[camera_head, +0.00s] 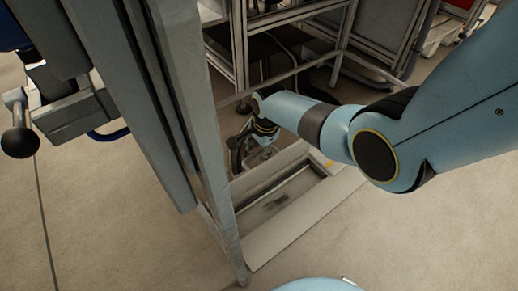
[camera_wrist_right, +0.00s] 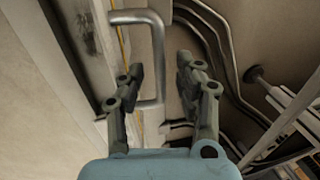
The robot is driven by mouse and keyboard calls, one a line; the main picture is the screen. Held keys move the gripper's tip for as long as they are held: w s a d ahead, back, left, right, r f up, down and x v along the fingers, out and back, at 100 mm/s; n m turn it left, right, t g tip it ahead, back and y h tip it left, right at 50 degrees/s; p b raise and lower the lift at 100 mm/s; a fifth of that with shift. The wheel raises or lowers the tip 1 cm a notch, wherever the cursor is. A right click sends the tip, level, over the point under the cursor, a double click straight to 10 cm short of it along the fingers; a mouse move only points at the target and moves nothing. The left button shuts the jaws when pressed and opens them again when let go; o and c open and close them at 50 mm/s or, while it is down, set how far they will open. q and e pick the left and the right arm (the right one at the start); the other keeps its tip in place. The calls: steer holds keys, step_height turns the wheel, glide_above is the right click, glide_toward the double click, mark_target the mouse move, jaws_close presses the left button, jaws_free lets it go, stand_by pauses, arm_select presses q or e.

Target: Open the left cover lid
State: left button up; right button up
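A grey U-shaped metal handle (camera_wrist_right: 157,60) shows in the right wrist view, with its long bar between the fingers of my right gripper (camera_wrist_right: 160,70). The gripper is open, and neither finger clearly touches the bar. In the head view, my right gripper (camera_head: 243,153) is low inside the metal frame, partly hidden by the frame and my right arm. The handle does not show clearly there. I cannot tell which surface is the left cover lid. My left gripper is not in view.
A grey upright post (camera_head: 200,130) stands close to the left of my right gripper. A pale board (camera_head: 300,222) lies low in front. Dark curved cables (camera_wrist_right: 225,60) run right of the fingers. A lever with a dark knob (camera_head: 20,142) sticks out at far left. Bare floor (camera_head: 390,245) shows at the lower right.

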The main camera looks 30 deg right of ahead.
steer(key=v, duration=1.2)
stand_by(0.4)
